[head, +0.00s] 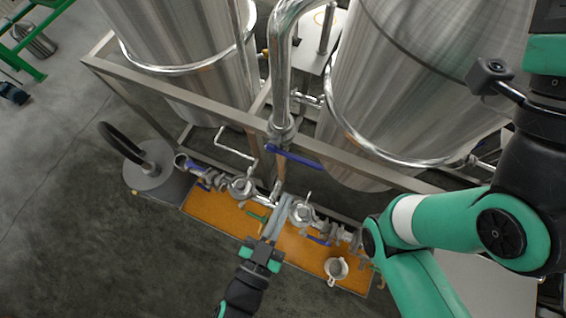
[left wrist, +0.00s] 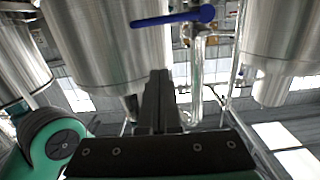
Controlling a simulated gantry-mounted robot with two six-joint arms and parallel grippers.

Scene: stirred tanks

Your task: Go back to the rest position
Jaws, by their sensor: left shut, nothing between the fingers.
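My left gripper (head: 284,203) reaches up from the bottom of the head view, with its long grey fingers over the orange-topped bench and its pipework. Its fingers are shut with nothing between them. In the left wrist view the dark fingers (left wrist: 157,100) stand close together, pointing toward a steel tank. A blue valve lever (head: 292,157) lies beyond the fingertips, by the upright pipe; a blue lever also shows in the left wrist view (left wrist: 172,18). My right gripper is not in view; a green and black arm of mine fills the right side.
Two large steel tanks (head: 185,45) (head: 405,75) stand behind a metal frame rail (head: 190,105). The orange bench top (head: 228,217) carries valves, clamps and a small metal cup (head: 336,268). A grey round base with a black hose (head: 150,165) stands left. The floor at lower left is clear.

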